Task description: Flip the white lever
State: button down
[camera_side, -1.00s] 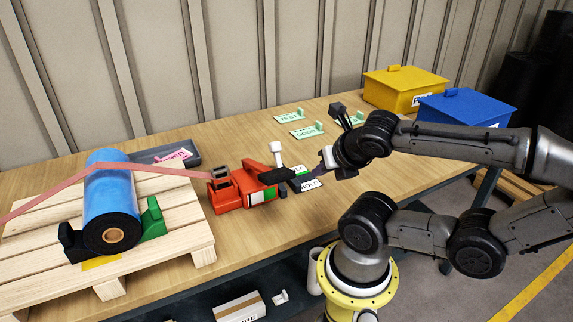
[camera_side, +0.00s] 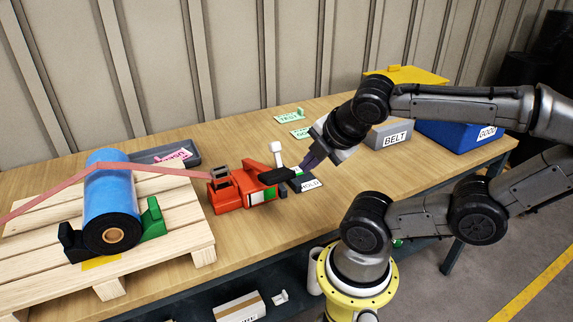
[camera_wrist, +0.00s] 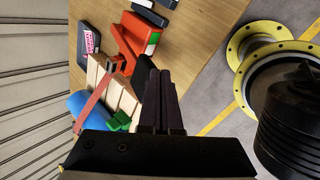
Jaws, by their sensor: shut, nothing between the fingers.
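The white lever (camera_side: 278,152) stands upright with a white knob on top, just behind the orange-red press tool (camera_side: 232,195) on the wooden table. The tool has a black handle and a green-white-red gauge, and it also shows in the wrist view (camera_wrist: 138,36). My gripper (camera_side: 305,165) is shut and empty, its dark fingers pointing down and left, a little right of the lever and above the HOLD plate. Contact with the lever is not visible. In the wrist view my shut fingers (camera_wrist: 160,75) point towards the table; I cannot make out the lever there.
A pallet (camera_side: 180,216) with a blue roll (camera_side: 112,190) stands left, its pink belt (camera_side: 165,169) running to the tool. Small green signs (camera_side: 289,117) lie behind. Grey BELT (camera_side: 392,136), blue (camera_side: 455,138) and yellow (camera_side: 425,76) boxes stand right. Table in front of the tool is clear.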

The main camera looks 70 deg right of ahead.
jog(key=w+a+r+m+y, duration=0.2)
jog(key=a+m, duration=0.5)
jog(key=m, duration=0.6)
jog(key=shift+w+r+g+y, duration=0.25)
jog(key=shift+r+g+y, duration=0.05)
jog(key=shift+r+y, duration=0.6)
jog(key=shift+a+f, duration=0.1)
jog(key=shift+w+a+f, duration=0.1)
jog(key=shift+a+f, duration=0.05)
jog(key=shift+f, duration=0.3)
jog(key=shift+w+a+f, duration=0.1)
jog(key=shift+f, duration=0.35)
